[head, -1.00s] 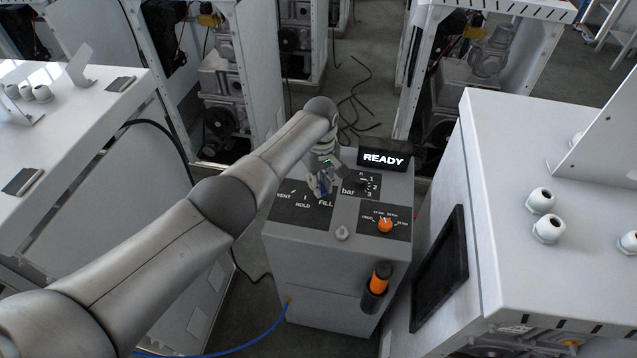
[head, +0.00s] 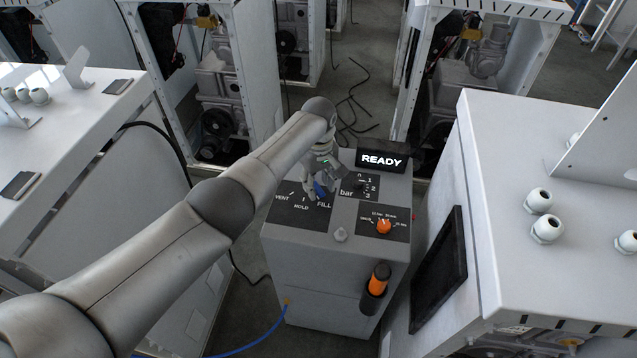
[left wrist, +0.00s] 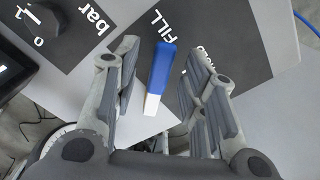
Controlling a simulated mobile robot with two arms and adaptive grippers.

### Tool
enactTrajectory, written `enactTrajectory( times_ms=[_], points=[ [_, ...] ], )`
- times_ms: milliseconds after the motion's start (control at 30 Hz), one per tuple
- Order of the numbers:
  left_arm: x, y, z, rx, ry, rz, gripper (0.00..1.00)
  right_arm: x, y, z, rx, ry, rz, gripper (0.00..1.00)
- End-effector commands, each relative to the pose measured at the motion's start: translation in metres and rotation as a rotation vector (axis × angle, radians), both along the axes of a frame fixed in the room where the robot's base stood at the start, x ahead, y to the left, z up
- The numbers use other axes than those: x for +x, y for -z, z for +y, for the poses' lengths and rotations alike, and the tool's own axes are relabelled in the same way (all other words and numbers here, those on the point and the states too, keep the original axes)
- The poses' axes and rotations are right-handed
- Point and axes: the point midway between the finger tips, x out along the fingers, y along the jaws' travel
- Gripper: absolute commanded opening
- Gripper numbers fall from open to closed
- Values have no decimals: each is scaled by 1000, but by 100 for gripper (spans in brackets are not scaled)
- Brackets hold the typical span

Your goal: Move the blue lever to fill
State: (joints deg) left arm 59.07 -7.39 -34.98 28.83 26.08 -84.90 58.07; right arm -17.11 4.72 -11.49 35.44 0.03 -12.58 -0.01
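The blue lever (head: 320,189) is on the dark panel on top of the grey dispenser, by the word FILL. In the left wrist view the blue lever (left wrist: 160,68) has a white end and lies close to the FILL label. My left gripper (head: 316,186) is low over the panel. In the left wrist view its fingers (left wrist: 162,55) are spread on both sides of the lever, with a visible gap on each side. The lever's pivot is not clearly seen. My right gripper is not in view.
The dispenser (head: 320,265) also carries a READY display (head: 382,160), a bar knob (head: 362,186) and an orange knob (head: 384,227). White cabinets stand close at the left (head: 70,130) and right (head: 500,150). A blue hose (head: 262,338) runs along the floor.

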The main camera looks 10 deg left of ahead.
Motion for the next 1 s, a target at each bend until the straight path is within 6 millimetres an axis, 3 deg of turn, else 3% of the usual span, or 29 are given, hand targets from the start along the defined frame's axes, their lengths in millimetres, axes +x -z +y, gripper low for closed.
enactTrajectory(
  times_ms=[233,600,800,1000],
  points=[
    [1,-27,0,-1,1,-4,39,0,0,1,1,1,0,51],
    [1,-101,0,-1,-1,-4,39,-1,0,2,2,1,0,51],
    [1,-117,1,0,-1,-2,39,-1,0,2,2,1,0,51],
    [1,-118,1,1,-1,-1,39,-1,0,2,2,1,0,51]
  ],
)
